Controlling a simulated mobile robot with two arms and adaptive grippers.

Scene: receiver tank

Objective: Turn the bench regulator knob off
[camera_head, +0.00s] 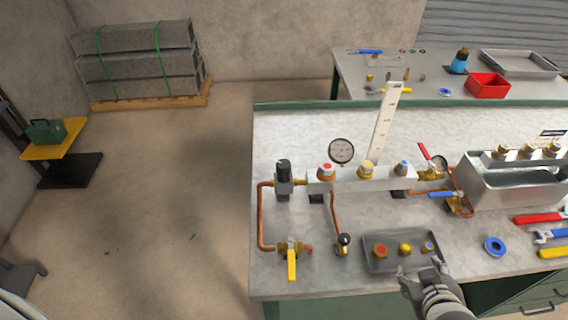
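The bench regulator (284,178) stands at the left end of the pipe assembly on the steel bench, with a dark upright knob (283,165) on top. The knob's setting cannot be read at this size. A round white dial gauge (341,151) stands to its right. My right gripper (420,269) is at the bench's front edge, over the front of a grey tray, well to the right of and nearer than the regulator. Its fingertips look apart, with nothing visible between them. My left gripper is not in view.
A metal tank (510,185), blue tape (494,247) and wrenches (540,218) lie right.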

